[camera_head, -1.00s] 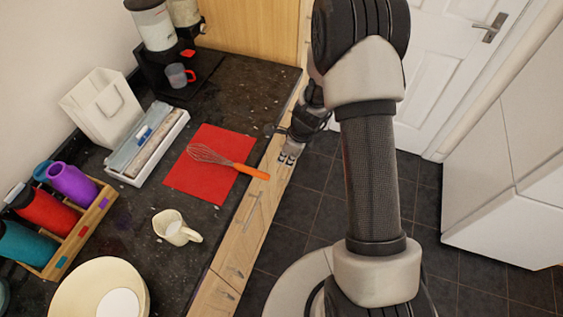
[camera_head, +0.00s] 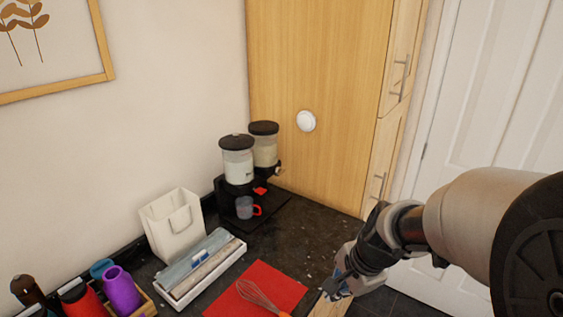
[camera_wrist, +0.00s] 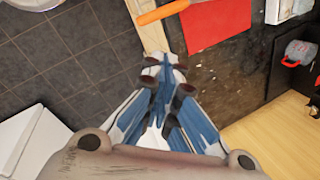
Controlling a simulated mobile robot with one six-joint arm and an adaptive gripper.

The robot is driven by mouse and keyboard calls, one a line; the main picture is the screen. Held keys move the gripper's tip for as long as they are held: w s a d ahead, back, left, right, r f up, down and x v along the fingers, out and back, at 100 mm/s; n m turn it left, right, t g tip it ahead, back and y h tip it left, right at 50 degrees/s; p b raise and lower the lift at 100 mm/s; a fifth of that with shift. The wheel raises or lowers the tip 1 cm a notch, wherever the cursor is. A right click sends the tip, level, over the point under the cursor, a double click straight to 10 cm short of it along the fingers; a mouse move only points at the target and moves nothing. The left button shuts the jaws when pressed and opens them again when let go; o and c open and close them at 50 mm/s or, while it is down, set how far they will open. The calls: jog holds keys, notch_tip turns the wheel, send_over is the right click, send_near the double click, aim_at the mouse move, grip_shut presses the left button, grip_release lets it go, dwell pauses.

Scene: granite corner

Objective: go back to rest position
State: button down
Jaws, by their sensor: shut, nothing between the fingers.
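My gripper (camera_head: 335,287) is at the right of the counter in the head view, beside the counter's front edge. It also shows in the wrist view (camera_wrist: 163,72), pointing toward the counter edge. Its fingers are together with nothing between them. The whisk (camera_head: 262,298) lies on a red mat (camera_head: 283,283) left of my gripper, apart from it. The whisk's orange handle (camera_wrist: 162,12) and the red mat (camera_wrist: 217,22) are ahead of the fingers in the wrist view.
A dispenser (camera_head: 237,160) with a clear red-handled cup (camera_head: 245,207) stands at the back of the dark counter (camera_head: 318,232). A white bag (camera_head: 175,225), a box tray (camera_head: 203,268) and a purple bottle (camera_head: 121,290) are at left. Dark floor tiles (camera_wrist: 75,62) are open beside the counter.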

jog(key=s+d+r+n+t+h, duration=0.1)
jog(key=s+r+n, duration=0.4)
jog(key=s, duration=0.4)
jog(key=s+r+n+h, duration=0.1)
jog(key=s+r+n, duration=0.4)
jog(key=s+n, duration=0.3)
jog(key=shift+s+d+r+n+t, duration=0.3)
jog(key=shift+s+d+r+t, duration=0.1)
jog(key=shift+s, duration=0.65)
